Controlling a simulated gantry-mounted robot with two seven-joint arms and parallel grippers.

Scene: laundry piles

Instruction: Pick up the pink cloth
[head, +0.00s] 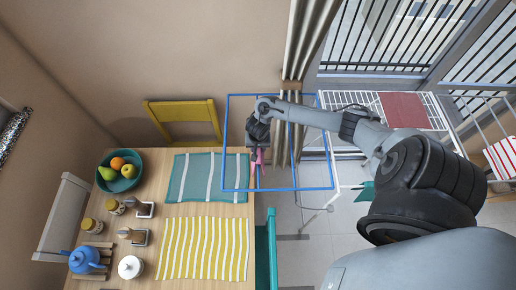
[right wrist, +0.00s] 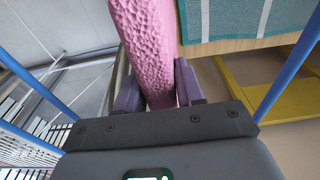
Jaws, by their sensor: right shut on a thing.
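The pink cloth (right wrist: 146,42) hangs in the jaws of my right gripper (right wrist: 158,85), which is shut on it. In the head view the pink cloth (head: 257,162) shows as a small strip below my right gripper (head: 257,146), just off the right edge of the wooden table. In the right wrist view the cloth runs up out of the top of the picture, so its far end is hidden. My left gripper is not in view.
The wooden table (head: 205,272) carries a teal striped mat (head: 208,178), a yellow striped mat (head: 203,248) and a fruit bowl (head: 120,171). A yellow chair (head: 183,112) stands behind it. A drying rack (head: 352,98) with a red cloth (head: 404,110) stands at right.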

